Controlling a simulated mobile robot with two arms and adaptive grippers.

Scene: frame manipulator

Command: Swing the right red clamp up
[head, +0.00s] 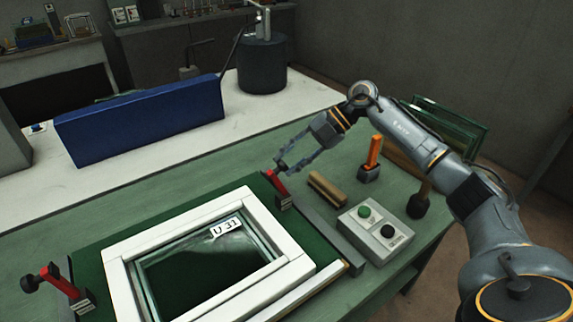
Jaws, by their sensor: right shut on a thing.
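The right red clamp (276,186) stands at the far right corner of the white frame (186,226), on the green fixture board. Its red arm is tilted up and toward the left, with a dark end at the top. My right gripper (281,166) reaches in from the right and is shut on the top end of this clamp. The fingers partly hide that end. The left red clamp (58,283) stands at the frame's left side, its red arm tilted up to the left with a dark knob. My left gripper is not in view.
Right of the frame are a wooden block (327,188), a button box (376,232) with green and black buttons, an orange-handled tool (373,153) and a dark-headed mallet (419,202). A long blue box (140,122) stands behind on a white table (255,120).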

